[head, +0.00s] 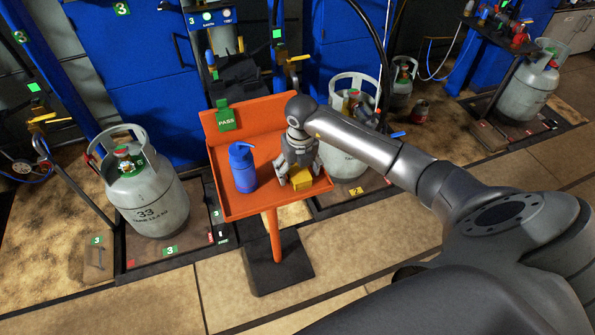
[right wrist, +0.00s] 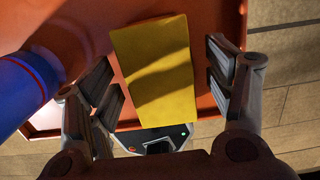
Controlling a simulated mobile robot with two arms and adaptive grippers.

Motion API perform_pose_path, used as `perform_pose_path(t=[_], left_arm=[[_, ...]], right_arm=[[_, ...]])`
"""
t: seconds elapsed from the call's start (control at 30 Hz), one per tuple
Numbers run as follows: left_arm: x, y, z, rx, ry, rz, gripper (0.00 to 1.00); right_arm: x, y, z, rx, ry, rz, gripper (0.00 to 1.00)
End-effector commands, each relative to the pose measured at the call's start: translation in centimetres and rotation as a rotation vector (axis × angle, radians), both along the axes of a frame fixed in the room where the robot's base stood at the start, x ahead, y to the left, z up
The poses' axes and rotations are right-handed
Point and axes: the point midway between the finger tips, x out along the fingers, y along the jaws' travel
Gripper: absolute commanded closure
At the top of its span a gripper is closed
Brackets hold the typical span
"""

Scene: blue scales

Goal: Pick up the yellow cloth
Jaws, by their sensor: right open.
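The yellow cloth (head: 291,213) lies on the orange tray stand (head: 216,180), near its front right edge. In the right wrist view the cloth (right wrist: 155,72) is a flat folded rectangle between the open fingers. My right gripper (head: 297,180) is over the tray, close above the cloth and partly hiding it in the head view. In the right wrist view my right gripper (right wrist: 165,90) is open, with one finger pair on each side of the cloth. I cannot tell whether the fingers touch the tray. My left gripper is not in view.
A blue pump bottle (head: 243,168) stands on the tray just left of my right gripper. A green PASS tag (head: 226,118) is at the tray's back. Grey gas cylinders stand left (head: 146,190) and behind right (head: 342,160) of the tray. Open floor lies in front.

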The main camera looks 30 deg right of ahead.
Motion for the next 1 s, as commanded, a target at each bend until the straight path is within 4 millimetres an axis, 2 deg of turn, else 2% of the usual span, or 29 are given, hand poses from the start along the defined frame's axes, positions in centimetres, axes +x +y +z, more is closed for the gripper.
perform_pose_path(t=[0.17,0.57,0.83,1.0], left_arm=[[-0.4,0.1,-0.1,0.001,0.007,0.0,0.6],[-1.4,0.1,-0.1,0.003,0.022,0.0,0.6],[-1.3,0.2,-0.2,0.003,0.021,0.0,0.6],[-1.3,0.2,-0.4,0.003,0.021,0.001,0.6]], right_arm=[[0.0,0.0,0.0,0.0,0.0,0.0,0.25],[0.0,0.0,0.0,-0.001,-0.001,0.0,0.74],[0.1,-0.1,0.4,-0.002,-0.003,-0.001,0.74],[0.1,-0.1,2.9,-0.002,-0.006,0.001,0.74]])
